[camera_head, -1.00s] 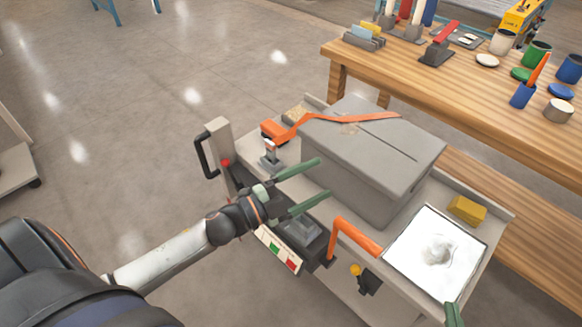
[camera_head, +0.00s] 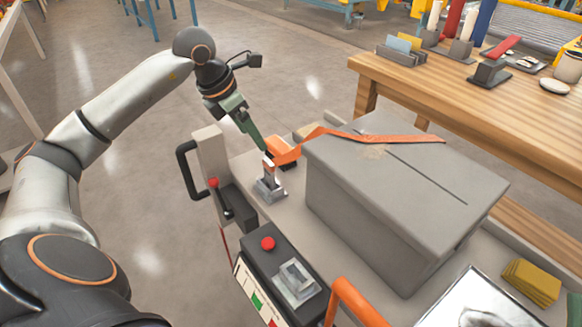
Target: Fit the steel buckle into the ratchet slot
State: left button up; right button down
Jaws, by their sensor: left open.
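My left gripper (camera_head: 248,131), with green fingers, points down just above and left of the orange block (camera_head: 283,153) at the strap's left end; its fingers overlap in this view. The orange strap (camera_head: 385,138) runs from there across the grey box. A small steel bracket (camera_head: 270,188) with a pale, orange-topped upright piece stands on the cart in front of the orange block. I cannot tell which part is the buckle and which the ratchet slot. A green sliver at the lower right edge looks like part of my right gripper (camera_head: 574,310); its jaws are cut off.
The large grey box (camera_head: 390,215) fills the cart's middle. A control box with a red button (camera_head: 267,243), an orange bar (camera_head: 352,302), a black handle (camera_head: 190,170) and yellow blocks (camera_head: 532,283) surround it. A wooden table (camera_head: 440,105) stands behind; open floor lies left.

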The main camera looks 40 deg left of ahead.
aim_at(267, 162)
pick_arm(q)
jog(key=b+x, duration=0.1)
jog(key=x, duration=0.5)
jog(key=shift+f+b, duration=0.3)
jog(key=shift+f, duration=0.05)
jog(key=b+x, duration=0.1)
jog(key=x, duration=0.4)
jog(key=shift+d+f+b, duration=0.1)
jog(key=shift+f+b, duration=0.25)
jog(key=shift+b, duration=0.05)
grip_shut()
pick_arm(e)
jog(key=s+n+y, duration=0.1)
jog(key=s+r+n+y, duration=0.1)
jog(key=y, duration=0.1)
jog(key=s+r+n+y, duration=0.1)
jog(key=s, duration=0.1)
jog(key=shift+a+r+y, duration=0.15)
jog(key=shift+a+y, duration=0.25)
